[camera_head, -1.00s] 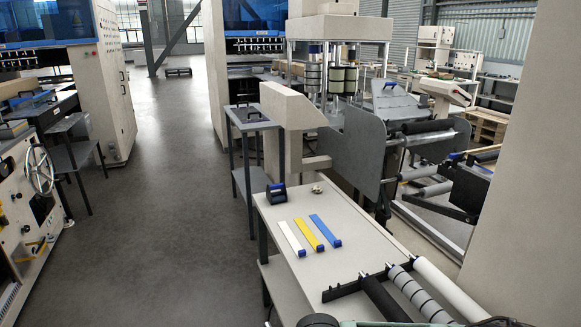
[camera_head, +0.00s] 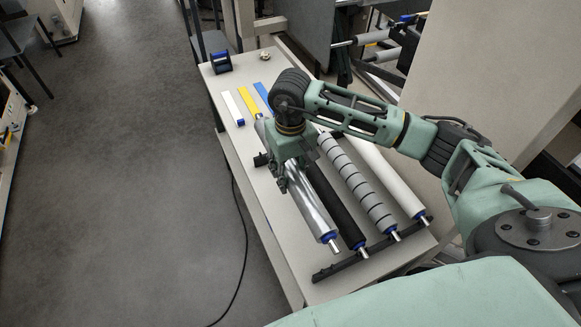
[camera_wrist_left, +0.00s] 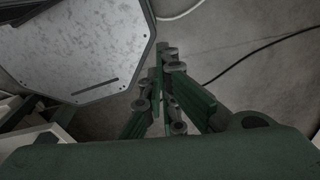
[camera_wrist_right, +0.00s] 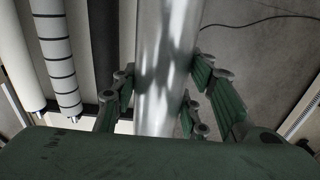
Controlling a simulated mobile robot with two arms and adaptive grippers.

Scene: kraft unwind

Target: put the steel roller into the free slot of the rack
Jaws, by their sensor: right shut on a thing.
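The shiny steel roller (camera_head: 315,207) has a blue collar and a thin shaft at its near end. My right gripper (camera_head: 298,165) is shut around its middle; in the right wrist view the fingers (camera_wrist_right: 155,100) lie on both sides of the steel roller (camera_wrist_right: 168,55). The roller lies roughly parallel to the others, left of the black roller (camera_head: 333,203), over the black rack (camera_head: 325,274). The rack's left end is bare at the front bar. I cannot tell the roller's height above it. My left gripper (camera_wrist_left: 165,52) shows only in its wrist view, fingertips together and empty.
The rack also holds a grey banded roller (camera_head: 360,185) and a white roller (camera_head: 390,180). Open floor lies left.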

